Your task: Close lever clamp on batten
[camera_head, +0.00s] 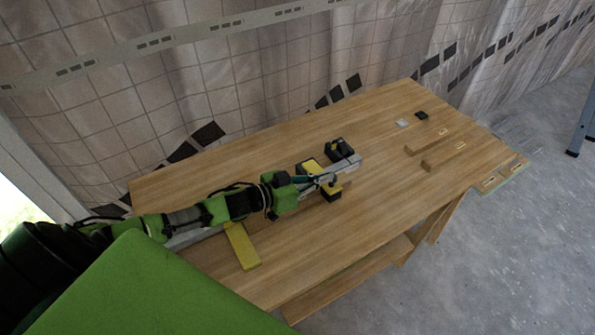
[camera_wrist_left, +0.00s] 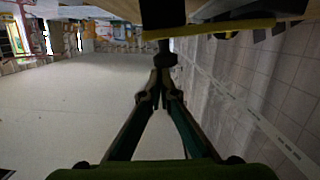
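The lever clamp (camera_head: 340,150) is dark with a metal-grey part and sits near the middle of the wooden bench. Yellow-and-black blocks (camera_head: 311,166) are beside it, partly covered by my arm. Which piece is the batten is hard to tell; a long yellow strip (camera_head: 242,246) lies under my forearm. My left gripper (camera_head: 326,180) is at the near side of the clamp blocks. In the left wrist view its fingers (camera_wrist_left: 162,82) come together just below a dark stem with a knob (camera_wrist_left: 166,60). Whether they grip it is unclear. My right gripper is not in view.
The wooden bench (camera_head: 300,248) has free room at its front and right. Wooden blocks (camera_head: 428,142), a small black piece (camera_head: 421,115) and a pale piece (camera_head: 402,123) lie toward its right end. A tiled wall (camera_head: 240,90) runs close behind it.

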